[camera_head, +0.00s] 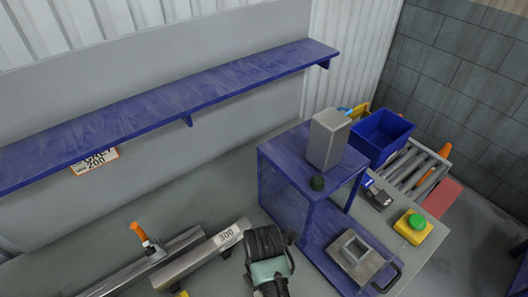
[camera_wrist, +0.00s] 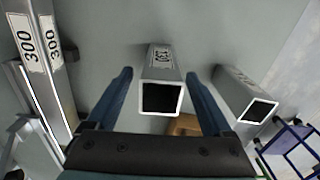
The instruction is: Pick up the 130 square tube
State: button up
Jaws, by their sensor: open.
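In the wrist view a grey square tube (camera_wrist: 160,75) points its open square end at the camera. The label on its side looks like 130, though it is turned and small. My gripper (camera_wrist: 158,82) is open, with one blue finger on each side of this tube and a visible gap to each. The fingers are not closed on it. In the head view my gripper (camera_head: 268,262) is seen from above beside the 300 tube (camera_head: 222,240), and I cannot make out the 130 tube there.
A second square tube (camera_wrist: 240,95) lies close to the right finger, its label unreadable. The 300 tube (camera_wrist: 38,60) lies at left. A blue stand (camera_head: 285,180) bears an upright grey block (camera_head: 327,140). A blue shelf (camera_head: 150,108) runs along the wall. A blue bin (camera_head: 382,138) stands behind.

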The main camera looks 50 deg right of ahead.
jog(key=shift+f, duration=1.8)
grip_shut()
